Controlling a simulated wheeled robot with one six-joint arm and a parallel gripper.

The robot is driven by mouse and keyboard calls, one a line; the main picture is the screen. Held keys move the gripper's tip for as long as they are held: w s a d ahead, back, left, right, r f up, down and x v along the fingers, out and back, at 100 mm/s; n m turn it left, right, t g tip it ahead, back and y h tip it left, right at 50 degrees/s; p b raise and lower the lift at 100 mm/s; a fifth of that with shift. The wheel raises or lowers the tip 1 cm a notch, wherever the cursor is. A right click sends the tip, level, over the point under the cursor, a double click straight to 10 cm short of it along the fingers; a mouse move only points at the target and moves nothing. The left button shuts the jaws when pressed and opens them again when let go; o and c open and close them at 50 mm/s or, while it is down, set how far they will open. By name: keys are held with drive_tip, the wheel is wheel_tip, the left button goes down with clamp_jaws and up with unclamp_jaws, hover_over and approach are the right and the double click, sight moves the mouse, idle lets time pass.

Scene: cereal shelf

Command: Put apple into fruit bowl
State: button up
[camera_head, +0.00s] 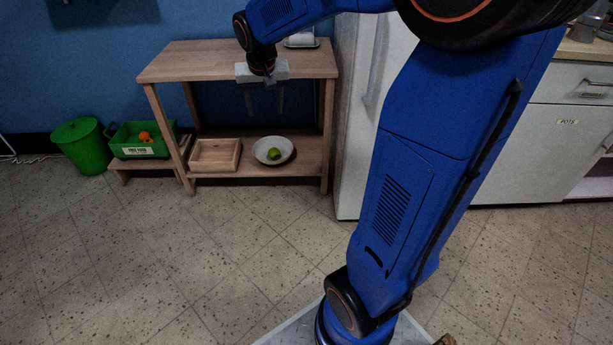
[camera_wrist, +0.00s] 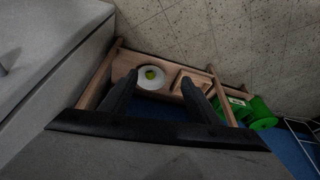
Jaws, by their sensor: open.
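A green round fruit (camera_head: 274,154), which looks like the apple, sits in a pale round bowl (camera_head: 262,146) on the lower shelf of the wooden table. The fruit (camera_wrist: 150,75) and bowl (camera_wrist: 141,83) also show in the wrist view, between my finger tips. My gripper (camera_head: 264,108) points down near the table's top, well above the bowl. Its two fingers (camera_wrist: 157,82) are spread apart with nothing between them. An orange round fruit (camera_head: 145,137) lies in a green crate (camera_head: 133,151) on the left.
The wooden table (camera_head: 210,62) has its top above the bowl. A shallow wooden tray (camera_head: 214,156) stands left of the bowl. A green bin (camera_head: 82,147) stands beside the crate. A white fridge (camera_head: 352,150) is close right of the table. The floor in front is clear.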

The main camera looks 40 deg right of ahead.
drive_tip(key=s+a+n, duration=0.2)
drive_tip(key=s+a, duration=0.1)
drive_tip(key=s, duration=1.2)
drive_tip(key=s+a+n+t+y, duration=0.1)
drive_tip(key=s+a+n, duration=0.2)
drive_tip(key=s, duration=1.2)
drive_tip(key=shift+a+f, duration=0.25)
drive_tip(key=shift+a, duration=0.1)
